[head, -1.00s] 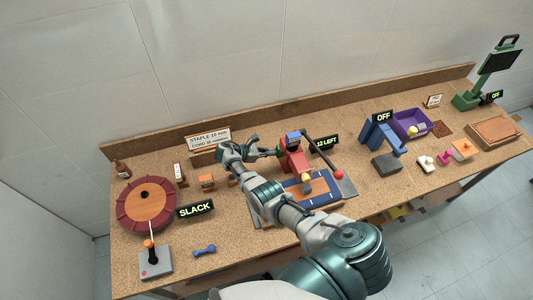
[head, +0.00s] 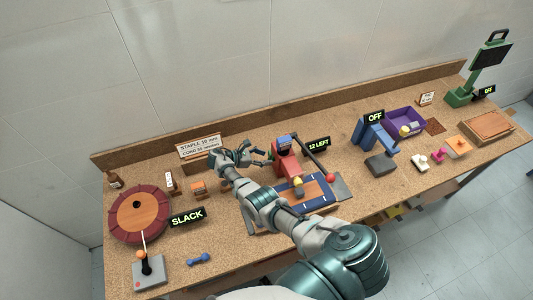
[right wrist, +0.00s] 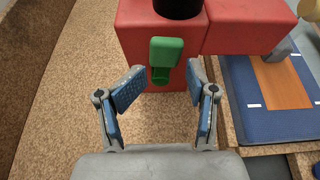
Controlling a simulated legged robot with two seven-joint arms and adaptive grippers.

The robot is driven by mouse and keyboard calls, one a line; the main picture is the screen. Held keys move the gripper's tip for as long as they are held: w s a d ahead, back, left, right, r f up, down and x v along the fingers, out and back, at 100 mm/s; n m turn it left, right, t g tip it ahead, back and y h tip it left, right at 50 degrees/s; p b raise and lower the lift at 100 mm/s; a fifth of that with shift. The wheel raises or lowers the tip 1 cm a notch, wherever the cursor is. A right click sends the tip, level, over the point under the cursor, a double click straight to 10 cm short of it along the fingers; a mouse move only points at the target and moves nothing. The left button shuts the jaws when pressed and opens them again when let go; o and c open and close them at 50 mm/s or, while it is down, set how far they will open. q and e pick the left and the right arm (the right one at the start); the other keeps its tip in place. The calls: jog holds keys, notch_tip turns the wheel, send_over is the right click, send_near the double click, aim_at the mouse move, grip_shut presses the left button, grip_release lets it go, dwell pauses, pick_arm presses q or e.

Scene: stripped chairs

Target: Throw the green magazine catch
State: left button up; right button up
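The green magazine catch (right wrist: 165,60) is a small upright tab on the near end of the red stapler body (right wrist: 240,25). The red stapler also shows in the head view (head: 287,165), mid-bench, with a black lever ending in a red knob. My right gripper (right wrist: 164,86) is open and empty. Its two blue-padded fingers stand apart, one on each side of the catch's lower end, without visible contact. In the head view my right gripper (head: 268,158) is just left of the stapler. My left gripper is not in view.
A blue plate with a wooden board (head: 318,188) lies before the stapler. A small orange block (head: 199,188) and a round wooden turntable (head: 140,215) are to the left. A blue clamp-like device (head: 372,135) marked OFF and a purple bin (head: 404,121) stand right.

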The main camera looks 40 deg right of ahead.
jog(key=r, duration=0.3)
jog(key=d+r, duration=0.1)
jog(key=r, duration=0.1)
jog(key=d+r, duration=0.1)
jog(key=r, duration=0.2)
jog(key=shift+d+r, duration=0.1)
jog(key=shift+r, duration=0.2)
jog(key=shift+a+r, duration=0.25)
jog(key=shift+a, duration=0.25)
jog(key=shift+a+r, duration=0.2)
jog(key=shift+a, duration=0.25)
